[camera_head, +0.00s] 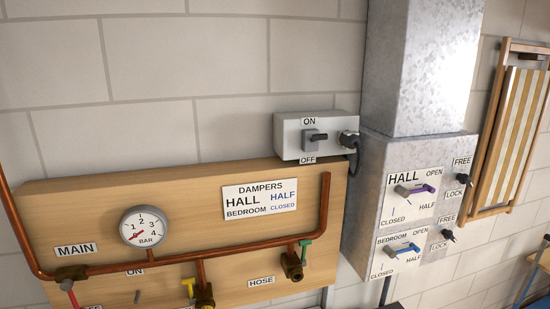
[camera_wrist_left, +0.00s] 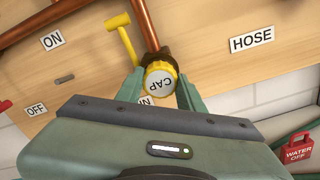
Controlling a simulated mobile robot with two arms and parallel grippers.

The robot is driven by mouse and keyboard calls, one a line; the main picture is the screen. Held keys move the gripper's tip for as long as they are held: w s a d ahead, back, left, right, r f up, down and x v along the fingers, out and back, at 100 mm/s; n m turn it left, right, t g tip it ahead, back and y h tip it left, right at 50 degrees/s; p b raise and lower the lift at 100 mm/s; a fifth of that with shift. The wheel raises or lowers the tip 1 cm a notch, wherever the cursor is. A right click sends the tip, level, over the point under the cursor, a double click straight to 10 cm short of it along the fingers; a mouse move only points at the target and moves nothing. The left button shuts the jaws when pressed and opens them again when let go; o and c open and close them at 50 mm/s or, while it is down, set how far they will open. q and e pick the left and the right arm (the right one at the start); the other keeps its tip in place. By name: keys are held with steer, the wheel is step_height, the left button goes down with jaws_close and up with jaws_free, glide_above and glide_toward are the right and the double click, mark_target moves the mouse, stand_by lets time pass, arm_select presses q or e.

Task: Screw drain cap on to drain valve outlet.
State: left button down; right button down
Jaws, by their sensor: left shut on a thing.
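The yellow drain cap, marked CAP (camera_wrist_left: 160,79), is in the left wrist view at the mouth of the brass drain valve (camera_wrist_left: 155,54). The cap faces the camera and hides the outlet; I cannot tell how far it is threaded. My left gripper (camera_wrist_left: 160,88) is shut on the cap, one green finger on each side. The valve's yellow lever (camera_wrist_left: 123,38) sticks out to the upper left. In the head view the drain valve (camera_head: 205,296) shows at the bottom edge with its yellow lever (camera_head: 188,285). Neither gripper shows in the head view.
A copper pipe (camera_wrist_left: 145,22) runs to the valve. The wooden board (camera_head: 80,205) carries a pressure gauge (camera_head: 145,227) and a hose valve (camera_head: 292,265). A metal duct (camera_head: 420,70) stands right of the board.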

arm_select(q)
steer(key=c, duration=0.8)
jaws_free()
steer(key=shift+w+r, duration=0.15)
steer(key=shift+f, duration=0.2)
steer(key=shift+v, duration=4.55)
